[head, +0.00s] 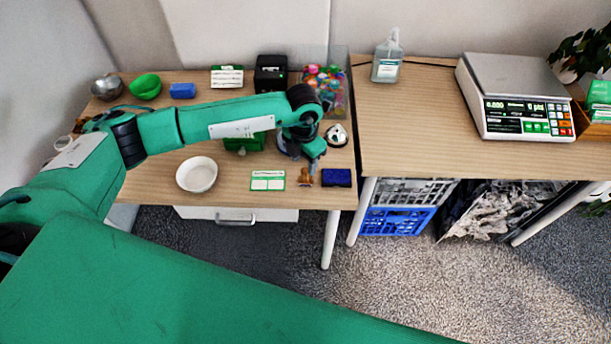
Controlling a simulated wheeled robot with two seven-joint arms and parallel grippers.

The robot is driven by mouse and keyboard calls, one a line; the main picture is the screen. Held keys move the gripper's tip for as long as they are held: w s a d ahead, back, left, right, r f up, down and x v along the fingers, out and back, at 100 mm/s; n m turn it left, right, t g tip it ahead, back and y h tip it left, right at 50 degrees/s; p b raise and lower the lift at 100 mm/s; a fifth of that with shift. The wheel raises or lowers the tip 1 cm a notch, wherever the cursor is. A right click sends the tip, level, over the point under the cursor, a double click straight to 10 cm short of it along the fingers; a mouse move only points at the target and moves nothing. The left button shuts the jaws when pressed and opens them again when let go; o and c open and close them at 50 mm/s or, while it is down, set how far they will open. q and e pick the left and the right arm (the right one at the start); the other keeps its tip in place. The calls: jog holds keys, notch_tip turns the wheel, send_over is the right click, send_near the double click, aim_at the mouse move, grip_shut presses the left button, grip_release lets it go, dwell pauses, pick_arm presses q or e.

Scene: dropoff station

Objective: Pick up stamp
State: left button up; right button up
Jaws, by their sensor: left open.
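A small stamp (305,178) with a brown handle stands near the front edge of the left table in the head view. My left gripper (313,166) points down just above and beside the stamp, and its fingers are small and partly dark in the picture. It is open, with nothing seen held in it. I cannot tell whether its fingers touch the stamp. A dark blue ink pad (336,178) lies right of the stamp, and a green and white card (267,181) lies left of it. My right gripper is not in view.
The left table (225,192) also holds a white bowl (197,174), a silver bell (336,135), a clear bin of colourful items (325,85) and a black box (270,73). A scale (515,80) and a bottle (387,62) stand on the right table (400,140), whose front is clear.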

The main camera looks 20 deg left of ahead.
aim_at(306, 169)
pick_arm(q)
jog(key=shift+f, duration=0.3)
jog(key=f, duration=0.2)
jog(key=f+p, duration=0.1)
jog(key=shift+d+f+p, duration=0.2)
jog(key=shift+f+p, duration=0.1)
jog(key=shift+f, duration=0.4)
jog(key=shift+w+f, duration=0.1)
jog(key=shift+f, duration=0.05)
jog(key=c, duration=1)
grip_shut()
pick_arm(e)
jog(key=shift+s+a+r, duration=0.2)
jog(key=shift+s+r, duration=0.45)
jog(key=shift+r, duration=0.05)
